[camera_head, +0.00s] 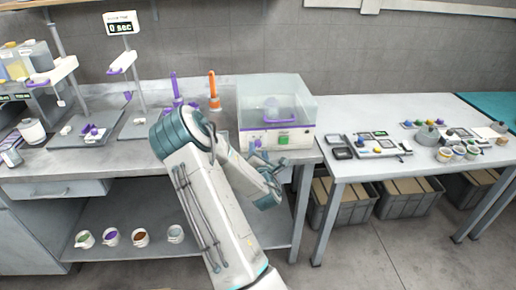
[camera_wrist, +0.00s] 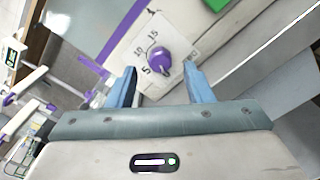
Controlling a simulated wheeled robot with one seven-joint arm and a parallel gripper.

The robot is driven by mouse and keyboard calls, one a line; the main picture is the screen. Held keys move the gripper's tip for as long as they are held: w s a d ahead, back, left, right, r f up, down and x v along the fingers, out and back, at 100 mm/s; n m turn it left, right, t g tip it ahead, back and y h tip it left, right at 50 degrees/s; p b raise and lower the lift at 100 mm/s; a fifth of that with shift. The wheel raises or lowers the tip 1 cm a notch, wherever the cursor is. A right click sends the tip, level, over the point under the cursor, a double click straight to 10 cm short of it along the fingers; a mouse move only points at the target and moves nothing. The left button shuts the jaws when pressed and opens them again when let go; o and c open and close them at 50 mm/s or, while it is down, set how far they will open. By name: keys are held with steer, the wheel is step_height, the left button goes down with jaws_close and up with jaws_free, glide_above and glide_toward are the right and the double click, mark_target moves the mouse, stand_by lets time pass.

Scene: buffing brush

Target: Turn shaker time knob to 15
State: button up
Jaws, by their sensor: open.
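The shaker (camera_head: 300,136) is a white box with a clear cover, standing on the bench behind my arm. Its purple time knob (camera_wrist: 158,60) is on the front panel in the wrist view, with printed numbers around it, among them 5, 10 and 15. I cannot tell for sure which number the knob points to. My gripper (camera_wrist: 164,76) is open, with one blue finger on each side just below the knob in the picture. The knob lies beyond the gap, and no contact is visible.
A green button (camera_head: 283,140) is on the panel to the right of the knob. Purple and orange tools (camera_head: 213,92) stand left of the shaker. A lower table (camera_head: 345,172) with small devices and cups is at right. Free floor lies in front.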

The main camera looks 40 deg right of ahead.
steer(key=shift+x, duration=0.85)
steer(key=c, duration=1)
